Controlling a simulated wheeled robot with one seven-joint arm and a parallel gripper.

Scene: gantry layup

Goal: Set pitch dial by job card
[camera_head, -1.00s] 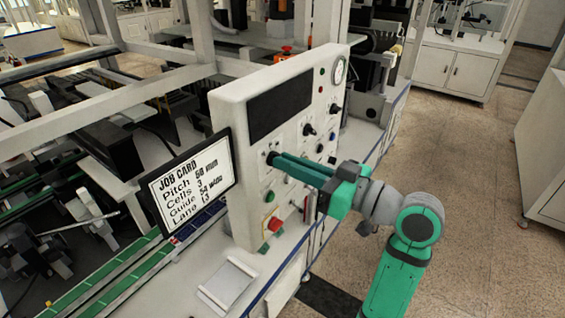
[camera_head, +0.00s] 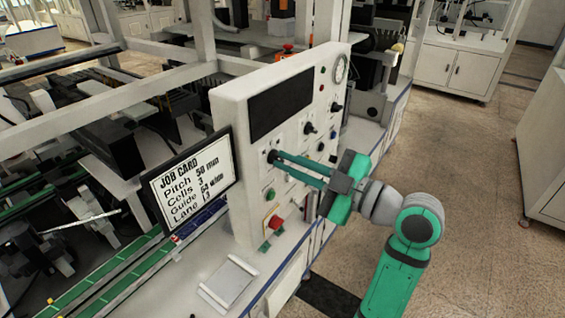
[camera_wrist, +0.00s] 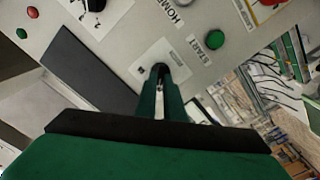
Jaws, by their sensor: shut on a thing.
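The job card screen (camera_head: 190,180) stands at the left of the white control panel (camera_head: 240,215) and reads Pitch 50 mm, with lines for Cells, Guide and Lane below. My gripper (camera_head: 273,157) reaches the panel from the right, its two green fingers shut on a small dark dial (camera_head: 269,154) below the black display. In the wrist view the fingertips (camera_wrist: 159,72) meet the panel at a small labelled plate (camera_wrist: 150,58). The fingers hide most of the dial, so its pointer and setting cannot be read.
The panel carries a black display (camera_head: 281,103), more dark knobs (camera_head: 309,128), a red button (camera_head: 274,222) and a gauge (camera_head: 341,68). In the wrist view a green START button (camera_wrist: 212,39) sits close to the fingers. Open floor (camera_head: 465,190) lies at right.

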